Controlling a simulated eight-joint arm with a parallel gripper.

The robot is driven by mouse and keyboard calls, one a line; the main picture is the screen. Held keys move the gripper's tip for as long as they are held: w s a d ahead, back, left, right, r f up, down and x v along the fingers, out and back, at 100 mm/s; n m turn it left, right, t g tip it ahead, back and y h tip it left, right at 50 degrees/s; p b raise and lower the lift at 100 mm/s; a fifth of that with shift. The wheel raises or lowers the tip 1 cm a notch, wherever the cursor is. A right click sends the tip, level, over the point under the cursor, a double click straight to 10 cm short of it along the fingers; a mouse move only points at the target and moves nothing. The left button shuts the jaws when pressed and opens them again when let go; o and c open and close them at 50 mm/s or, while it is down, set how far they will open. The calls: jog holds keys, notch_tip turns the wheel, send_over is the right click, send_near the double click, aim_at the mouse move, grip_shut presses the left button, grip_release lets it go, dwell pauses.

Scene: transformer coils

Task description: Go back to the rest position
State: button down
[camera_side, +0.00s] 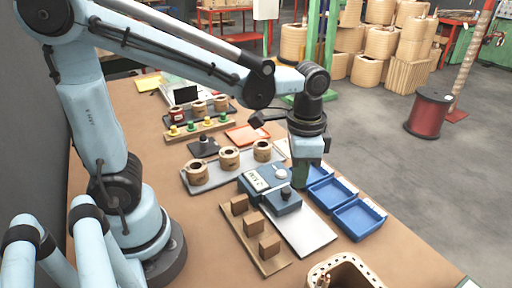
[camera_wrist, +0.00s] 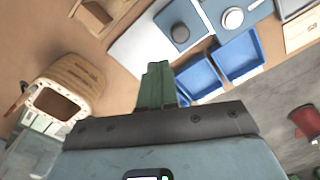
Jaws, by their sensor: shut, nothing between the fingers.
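My gripper (camera_side: 302,186) hangs pointing down over the work table (camera_side: 190,240), between the blue device and the blue bins in the side view. Its green fingers are together with nothing between them; they also show shut in the wrist view (camera_wrist: 157,70). The blue device (camera_side: 256,184) with a round knob sits just left of the fingers; it also shows in the wrist view (camera_wrist: 182,22). Whether the fingers touch anything below cannot be told. Three coils (camera_side: 229,158) stand on a grey tray behind, apart from my gripper.
Blue bins (camera_side: 359,219) stand right of my gripper. A white plate (camera_side: 305,233) lies in front of the device, and a board with brown blocks (camera_side: 254,224) is left of it. Bare table lies at front left.

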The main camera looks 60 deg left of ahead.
jog(key=s+a+r+n+t, duration=0.2)
jog(key=a+n+t, duration=0.4)
jog(key=t, duration=0.1)
jog(key=shift+s+a+r, duration=0.25)
jog(key=shift+a+r, duration=0.1)
jog(key=shift+r, duration=0.05)
